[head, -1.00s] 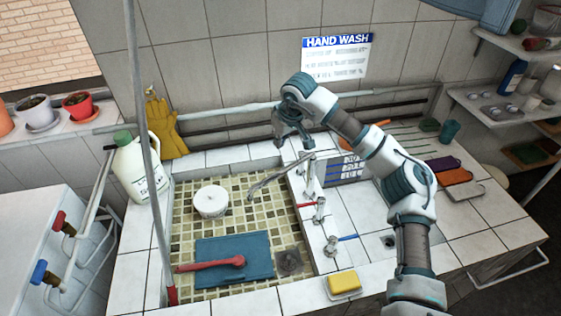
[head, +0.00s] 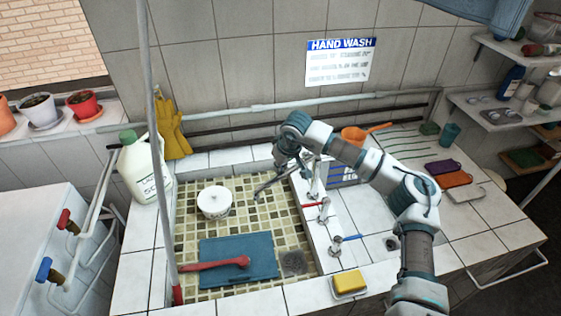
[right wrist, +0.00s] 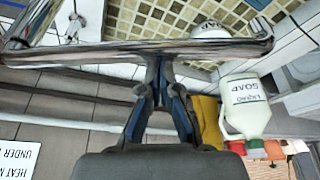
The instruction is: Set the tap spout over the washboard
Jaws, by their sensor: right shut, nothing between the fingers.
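The chrome tap spout (head: 278,182) reaches left from its post over the tiled sink floor. Its tip shows to the right of the white lidded pot. A flat teal board (head: 240,258), which I take to be the washboard, lies in the front of the sink with a red brush (head: 215,263) across it. My right gripper (head: 283,165) is shut and empty, low beside the spout on its far side. In the right wrist view the closed fingertips (right wrist: 160,62) are right at the spout (right wrist: 120,54); contact is not certain. My left gripper is not in view.
The white pot (head: 214,201) stands in the sink. Red (head: 316,204) and blue (head: 345,238) tap handles stand on the right ledge near a yellow sponge (head: 349,282). A soap jug (head: 142,170) stands at the left. A grey upright pole (head: 157,130) crosses the view.

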